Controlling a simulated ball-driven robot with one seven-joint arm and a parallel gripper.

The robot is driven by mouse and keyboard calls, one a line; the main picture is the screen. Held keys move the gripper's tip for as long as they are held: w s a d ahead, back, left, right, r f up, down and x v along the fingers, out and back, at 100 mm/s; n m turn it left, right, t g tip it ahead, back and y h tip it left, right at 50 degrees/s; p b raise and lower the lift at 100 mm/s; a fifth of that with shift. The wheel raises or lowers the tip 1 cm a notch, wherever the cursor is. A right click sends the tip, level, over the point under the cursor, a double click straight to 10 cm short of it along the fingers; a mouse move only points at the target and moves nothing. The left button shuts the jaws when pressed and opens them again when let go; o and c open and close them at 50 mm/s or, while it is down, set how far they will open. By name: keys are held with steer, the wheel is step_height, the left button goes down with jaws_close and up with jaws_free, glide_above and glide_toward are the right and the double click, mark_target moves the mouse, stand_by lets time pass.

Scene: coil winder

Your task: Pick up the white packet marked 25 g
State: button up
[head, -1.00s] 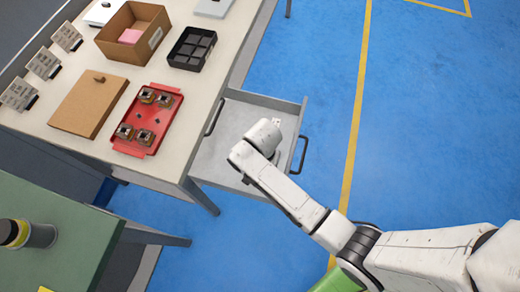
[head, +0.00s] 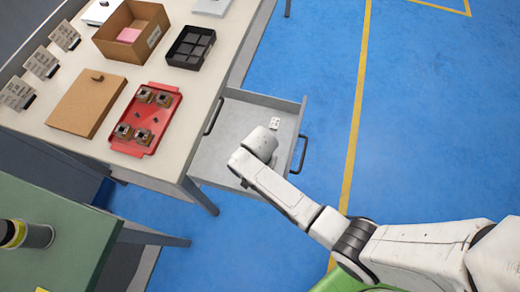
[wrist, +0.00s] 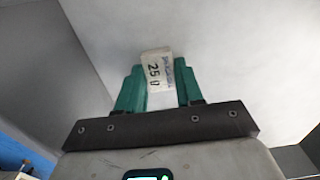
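The white packet marked 25 g (head: 274,123) lies on the floor of the open drawer, towards its far right corner. It also shows in the wrist view (wrist: 157,68), its print facing me. My gripper (wrist: 160,82) has two green fingers set apart, and the packet lies in line with the gap, at and beyond the fingertips. I see no firm grip on it. In the head view my wrist is over the drawer, just nearer than the packet, and it hides the fingers.
The drawer (head: 225,150) has raised walls and a dark handle (head: 299,153). On the bench above stand a red tray (head: 146,120) with several parts, a brown board (head: 87,105), a cardboard box (head: 132,32) and a black compartment tray (head: 190,48). The drawer floor around the packet looks clear.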

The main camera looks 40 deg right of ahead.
steer(key=c, duration=0.5)
